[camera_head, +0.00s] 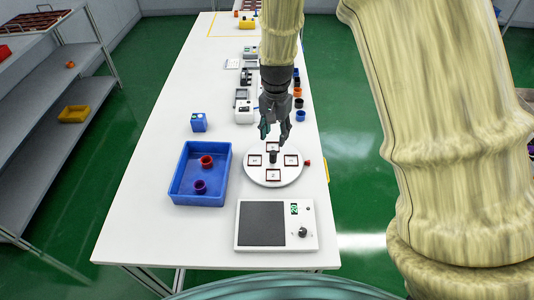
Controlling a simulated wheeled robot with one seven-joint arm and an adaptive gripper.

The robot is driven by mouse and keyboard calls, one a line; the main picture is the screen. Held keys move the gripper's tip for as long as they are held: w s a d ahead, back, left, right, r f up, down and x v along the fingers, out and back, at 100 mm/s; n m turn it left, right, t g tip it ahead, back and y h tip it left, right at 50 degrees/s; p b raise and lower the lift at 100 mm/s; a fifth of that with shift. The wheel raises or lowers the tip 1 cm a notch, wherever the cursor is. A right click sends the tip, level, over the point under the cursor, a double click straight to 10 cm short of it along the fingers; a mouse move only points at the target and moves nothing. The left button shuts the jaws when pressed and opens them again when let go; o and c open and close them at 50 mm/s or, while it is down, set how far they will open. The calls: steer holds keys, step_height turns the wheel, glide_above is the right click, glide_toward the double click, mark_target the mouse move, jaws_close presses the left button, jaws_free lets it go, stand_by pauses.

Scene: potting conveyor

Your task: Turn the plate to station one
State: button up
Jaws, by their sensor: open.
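A round white plate (257,178) lies on the white table, with dark-framed square stations marked around it. A small dark upright knob or post (273,157) stands near its middle. The numbers on the stations are too small to read surely. My gripper (274,139) points down just above the plate, over its far part and close to the dark post. Its fingers are apart and hold nothing that I can see. Whether a finger touches the post cannot be told. A small red piece (307,162) sits at the plate's right edge.
A blue tray (178,171) left of the plate holds a red and a purple cup. A white device with a dark pad (307,239) stands in front. A blue box (198,122), white machines and several coloured cups stand farther back. The table's left side is clear.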

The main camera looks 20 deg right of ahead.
mark_target(273, 152)
steer(key=shift+w+a+f+p, duration=0.1)
steer(key=shift+f+p, duration=1.25)
steer(key=shift+f, duration=3.55)
jaws_close()
steer(key=shift+a, duration=0.1)
